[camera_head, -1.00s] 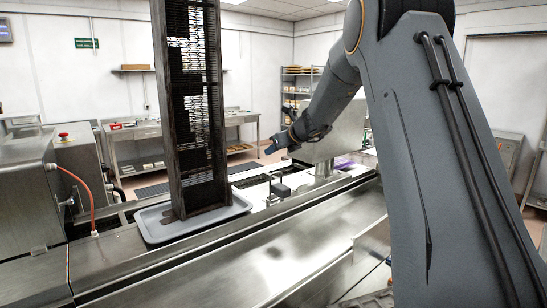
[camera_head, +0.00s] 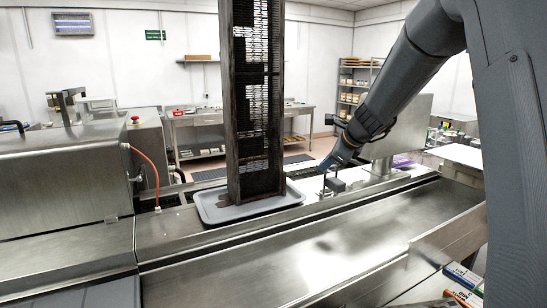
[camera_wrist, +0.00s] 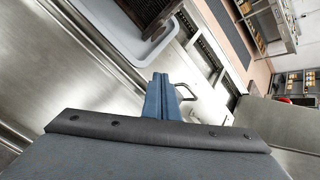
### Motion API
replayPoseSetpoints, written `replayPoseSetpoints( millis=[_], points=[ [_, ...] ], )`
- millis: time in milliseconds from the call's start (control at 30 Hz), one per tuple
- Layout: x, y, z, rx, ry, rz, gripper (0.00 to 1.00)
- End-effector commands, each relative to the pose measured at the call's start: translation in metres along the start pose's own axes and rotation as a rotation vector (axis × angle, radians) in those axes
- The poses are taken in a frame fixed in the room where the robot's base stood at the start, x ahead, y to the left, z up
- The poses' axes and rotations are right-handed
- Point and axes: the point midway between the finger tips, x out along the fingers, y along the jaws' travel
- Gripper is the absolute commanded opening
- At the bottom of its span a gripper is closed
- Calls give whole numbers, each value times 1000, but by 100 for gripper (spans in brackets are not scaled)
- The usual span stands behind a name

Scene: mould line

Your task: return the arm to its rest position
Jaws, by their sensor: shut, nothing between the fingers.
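My arm reaches in from the right in the head view. My gripper (camera_head: 327,166) points down and to the left above the steel line, to the right of the tall dark rack. In the wrist view, my gripper (camera_wrist: 160,78) shows two blue fingers pressed together with nothing between them. The fingers are apart from the rack and the tray.
A tall dark slatted rack (camera_head: 256,100) stands upright on a grey tray (camera_head: 290,196) on the steel line (camera_head: 300,245). A steel machine (camera_head: 65,180) with a red button stands at left. Shelves (camera_head: 353,90) and a bench (camera_head: 205,120) stand behind.

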Motion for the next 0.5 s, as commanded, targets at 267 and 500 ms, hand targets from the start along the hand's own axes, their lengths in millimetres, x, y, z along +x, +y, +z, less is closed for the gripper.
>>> replayPoseSetpoints(
  millis=[267,500],
  points=[
    [-46,175,-66,-964,138,294,0],
    [-84,268,-112,-1554,102,503,0]
  ],
)
